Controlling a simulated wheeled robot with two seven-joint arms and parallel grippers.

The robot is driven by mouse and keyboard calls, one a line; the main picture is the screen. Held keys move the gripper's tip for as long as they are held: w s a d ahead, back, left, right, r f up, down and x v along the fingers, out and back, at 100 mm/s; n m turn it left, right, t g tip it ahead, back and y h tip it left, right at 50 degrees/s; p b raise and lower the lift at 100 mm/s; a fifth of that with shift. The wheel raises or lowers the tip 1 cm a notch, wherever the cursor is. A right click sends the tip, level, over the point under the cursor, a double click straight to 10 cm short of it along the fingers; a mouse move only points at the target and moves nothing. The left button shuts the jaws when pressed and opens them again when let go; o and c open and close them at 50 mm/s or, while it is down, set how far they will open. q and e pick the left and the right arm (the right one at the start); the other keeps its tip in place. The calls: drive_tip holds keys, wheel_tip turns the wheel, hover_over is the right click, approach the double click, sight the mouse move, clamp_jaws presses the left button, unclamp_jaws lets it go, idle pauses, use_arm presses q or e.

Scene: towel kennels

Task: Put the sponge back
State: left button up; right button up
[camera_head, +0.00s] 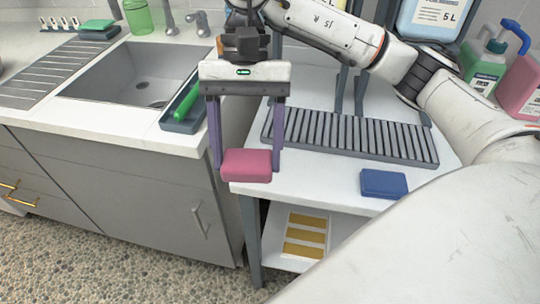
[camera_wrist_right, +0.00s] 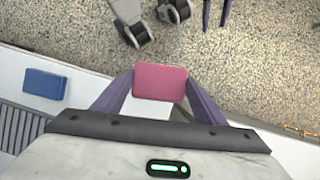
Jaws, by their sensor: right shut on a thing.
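A pink sponge (camera_head: 246,165) is held between the two purple fingers of my right gripper (camera_head: 246,160). The gripper is shut on it, in front of the left front corner of the white table. The sponge (camera_wrist_right: 160,82) also shows between the fingertips in the right wrist view. A blue sponge (camera_head: 384,184) lies on the table's front right part, and it also shows in the right wrist view (camera_wrist_right: 45,84). A green sponge (camera_head: 97,29) rests on a dark holder at the back left of the sink counter. My left gripper is not in view.
A slatted grey rack (camera_head: 350,136) covers the middle of the white table (camera_head: 330,180). Left of it is a sink (camera_head: 145,75) with a blue-grey tray (camera_head: 184,119) holding a green item. Bottles (camera_head: 490,65) stand at the back right.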

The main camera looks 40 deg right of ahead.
drive_tip(key=m, duration=0.2)
drive_tip(key=m+t, duration=0.1)
drive_tip(key=shift+w+d+f+m+y, duration=0.15)
drive_tip(key=shift+d+f+m+y, duration=0.15)
drive_tip(key=shift+d+y, duration=0.1)
drive_tip(key=w+d+m+t, duration=0.3)
drive_tip(key=d+m+t, duration=0.3)
drive_tip(key=m, duration=1)
drive_tip(key=shift+h, duration=0.4)
wheel_tip(320, 180, down, 4)
drive_tip(key=shift+f+b, duration=0.2)
drive_tip(key=shift+b, duration=0.1)
drive_tip(key=shift+w+f+b, duration=0.1)
drive_tip(key=shift+f+b, duration=0.2)
drive_tip(key=shift+f, duration=1.85)
drive_tip(key=o, duration=0.6)
drive_tip(key=shift+f, duration=0.15)
drive_tip(key=o, duration=0.4)
drive_tip(key=shift+o, duration=0.2)
